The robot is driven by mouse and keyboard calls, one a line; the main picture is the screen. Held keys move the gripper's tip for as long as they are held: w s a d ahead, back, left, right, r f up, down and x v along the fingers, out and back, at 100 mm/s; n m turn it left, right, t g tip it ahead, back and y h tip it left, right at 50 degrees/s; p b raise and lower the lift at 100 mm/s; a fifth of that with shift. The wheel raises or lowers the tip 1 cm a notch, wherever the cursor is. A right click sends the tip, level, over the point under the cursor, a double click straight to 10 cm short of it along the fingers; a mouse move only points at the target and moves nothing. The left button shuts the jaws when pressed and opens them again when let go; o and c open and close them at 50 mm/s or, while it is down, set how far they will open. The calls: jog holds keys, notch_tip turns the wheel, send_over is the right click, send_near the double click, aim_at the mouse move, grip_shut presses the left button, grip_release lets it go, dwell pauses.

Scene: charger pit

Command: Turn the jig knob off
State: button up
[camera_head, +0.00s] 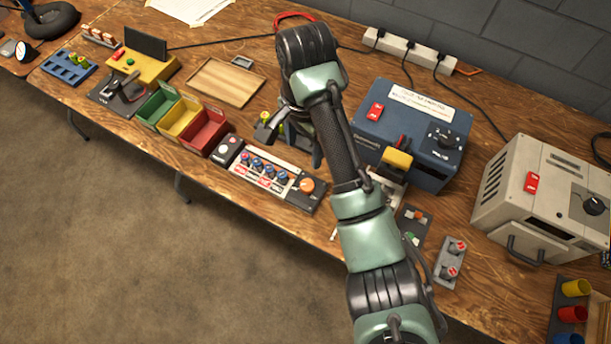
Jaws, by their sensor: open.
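Several knobs show, and I cannot tell by label which is the jig knob. An orange round knob (306,185) sits at the right end of a black and white panel (262,172). A black knob (446,138) is on the blue box (430,165), which also has a red switch and a yellow block. Another black knob (594,205) is on the beige box (515,215). My gripper (290,140) is open above the bench, behind the orange-knob panel and left of the blue box. My arm partly hides what lies beneath it.
Green, yellow and red bins (205,135) stand left of the panel. A wooden tray (226,82) lies behind them. A power strip (410,48) with cables runs along the back.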

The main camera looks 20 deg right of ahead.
aim_at(307, 185)
jog(key=f+b, duration=0.2)
jog(key=f, duration=0.2)
jog(key=f+b, duration=0.2)
jog(key=f, duration=0.2)
jog(key=s+f+b, duration=0.1)
jog(key=f+b, duration=0.1)
jog(key=f, duration=0.1)
jog(key=shift+d+f, duration=0.2)
jog(key=shift+f, duration=0.2)
jog(key=shift+w+f, duration=0.1)
jog(key=shift+f, duration=0.7)
jog(key=shift+c, duration=0.2)
grip_shut()
